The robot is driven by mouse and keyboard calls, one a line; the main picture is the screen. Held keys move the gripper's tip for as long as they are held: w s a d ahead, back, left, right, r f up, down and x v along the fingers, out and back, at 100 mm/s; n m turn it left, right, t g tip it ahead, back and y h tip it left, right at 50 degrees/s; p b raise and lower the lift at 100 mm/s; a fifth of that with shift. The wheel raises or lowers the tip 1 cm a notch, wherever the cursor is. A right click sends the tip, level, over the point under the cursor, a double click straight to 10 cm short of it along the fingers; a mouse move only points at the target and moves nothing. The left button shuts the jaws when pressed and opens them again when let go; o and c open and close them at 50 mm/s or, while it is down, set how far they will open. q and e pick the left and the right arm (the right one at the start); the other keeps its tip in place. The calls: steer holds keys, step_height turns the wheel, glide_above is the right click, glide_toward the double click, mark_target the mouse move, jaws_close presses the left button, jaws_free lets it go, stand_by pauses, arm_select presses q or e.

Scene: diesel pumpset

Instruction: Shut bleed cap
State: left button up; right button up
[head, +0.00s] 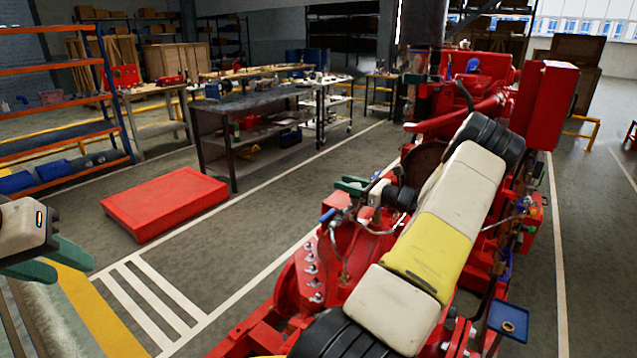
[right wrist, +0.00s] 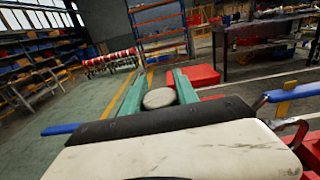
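My right gripper (head: 350,184) is over the red pump at the near end of the engine. Its green fingers (right wrist: 158,90) stand apart, with a pale round cap-like disc (right wrist: 159,98) between them. I cannot tell whether the fingers press on it, or surely whether it is the bleed cap. In the head view the gripper and arm hide this spot. My left gripper (head: 56,262) is at the left edge, well away from the pump, its green fingers apart with nothing seen between them.
Blue-handled levers (head: 327,216) (right wrist: 289,91) are close beside my right gripper, with thin pipes around. Another blue handle (right wrist: 61,129) shows at left in the wrist view. A red low box (head: 165,203) lies on the floor. Open floor lies left of the pumpset.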

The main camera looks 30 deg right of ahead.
jaws_close()
steer(key=shift+m+h, duration=0.3)
steer(key=shift+h, duration=0.1)
steer(key=m+t+h, duration=0.1)
steer(key=h, duration=0.1)
steer(key=m+t+h, duration=0.1)
steer(key=m+h, duration=0.1)
steer(key=shift+w+d, duration=0.15)
steer(key=shift+d, duration=0.2)
steer(key=shift+d+m+h, duration=0.15)
steer(key=shift+m+h, duration=0.4)
steer(key=shift+h, duration=0.4)
steer(key=shift+d+m+h, duration=0.15)
steer(key=shift+m+h, duration=0.4)
steer(key=shift+h, duration=0.4)
steer(key=shift+d+h, duration=0.1)
steer(key=shift+h, duration=0.3)
steer(key=o, duration=0.9)
jaws_free()
steer(key=shift+c, duration=0.2)
